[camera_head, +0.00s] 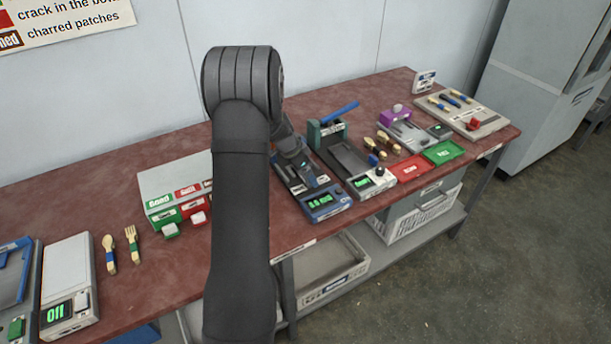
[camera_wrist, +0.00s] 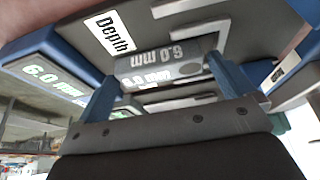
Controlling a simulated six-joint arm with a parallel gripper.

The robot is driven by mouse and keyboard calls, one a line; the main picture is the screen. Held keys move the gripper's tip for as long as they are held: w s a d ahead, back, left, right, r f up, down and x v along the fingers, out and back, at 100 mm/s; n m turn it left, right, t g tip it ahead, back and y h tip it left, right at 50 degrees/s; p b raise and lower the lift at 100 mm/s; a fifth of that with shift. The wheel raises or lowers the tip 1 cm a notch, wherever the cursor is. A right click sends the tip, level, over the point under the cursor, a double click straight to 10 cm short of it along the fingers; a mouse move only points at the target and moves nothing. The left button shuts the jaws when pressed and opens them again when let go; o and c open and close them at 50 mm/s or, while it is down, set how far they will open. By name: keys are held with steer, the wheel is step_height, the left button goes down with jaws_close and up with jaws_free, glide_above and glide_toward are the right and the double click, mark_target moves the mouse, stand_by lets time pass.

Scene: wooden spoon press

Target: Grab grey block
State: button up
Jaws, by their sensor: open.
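A grey block (camera_wrist: 135,66) marked "6.0 mm" shows in the wrist view, on a grey and blue device with a "Depth" label (camera_wrist: 112,33). My gripper (camera_wrist: 160,72) is open, with one blue finger on each side of the block. I cannot tell whether either finger touches it. In the head view my gripper (camera_head: 310,178) is low over the blue-based device (camera_head: 327,205) with a green display. There I cannot make out the block clearly behind the arm and gripper.
To the right on the red table (camera_head: 125,185) are a press with a blue lever (camera_head: 340,112), wooden pieces, a red tray (camera_head: 409,168) and a green tray (camera_head: 443,152). To the left stand a sorting box (camera_head: 165,180), a spoon and fork, and a white scale (camera_head: 68,270).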

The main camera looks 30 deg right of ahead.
steer(key=c, duration=1)
